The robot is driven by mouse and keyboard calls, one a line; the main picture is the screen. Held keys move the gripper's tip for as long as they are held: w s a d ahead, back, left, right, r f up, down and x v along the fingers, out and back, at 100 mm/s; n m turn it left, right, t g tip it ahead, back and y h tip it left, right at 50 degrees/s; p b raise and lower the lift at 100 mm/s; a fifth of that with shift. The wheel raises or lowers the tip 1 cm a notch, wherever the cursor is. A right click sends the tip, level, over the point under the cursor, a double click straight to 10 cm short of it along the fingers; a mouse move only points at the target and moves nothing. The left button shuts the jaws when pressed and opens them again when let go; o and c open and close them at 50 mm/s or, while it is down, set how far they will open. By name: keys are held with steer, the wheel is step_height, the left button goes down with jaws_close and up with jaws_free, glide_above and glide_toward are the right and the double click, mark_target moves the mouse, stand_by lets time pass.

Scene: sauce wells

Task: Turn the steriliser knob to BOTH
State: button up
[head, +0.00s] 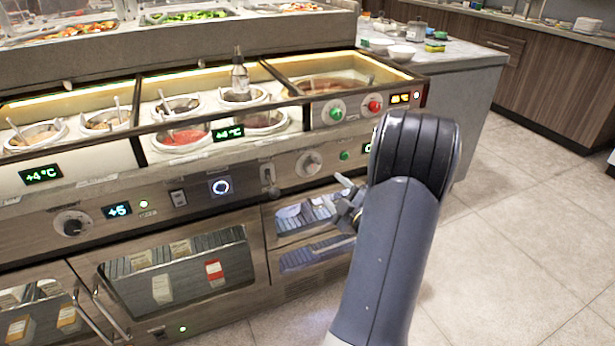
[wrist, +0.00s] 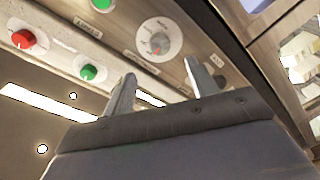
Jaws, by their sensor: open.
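The steriliser knob (head: 308,163) is a round, pale grey dial on the front panel above the cabinet with cutlery-like items inside. In the wrist view the knob (wrist: 158,38) sits on a light round plate with a small red mark near its lower edge. Small labels surround it, too blurred to read, so I cannot tell which setting it is at. My gripper (head: 346,192) is open and empty, below and right of the knob in the head view. In the wrist view the two fingers of my gripper (wrist: 160,75) are apart, short of the knob, which shows between and beyond them.
A small lever (head: 268,180) is left of the knob. Sauce wells (head: 182,137) line the counter; tiled floor is clear at right.

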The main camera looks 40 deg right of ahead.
mark_target(313, 169)
steer(key=w, duration=0.3)
steer(key=w+d, duration=0.1)
steer(key=w, duration=0.2)
steer(key=w+b, duration=0.1)
steer(key=w, duration=0.3)
steer(key=shift+d, duration=0.2)
steer(key=shift+c, duration=0.2)
steer(key=c, duration=0.9)
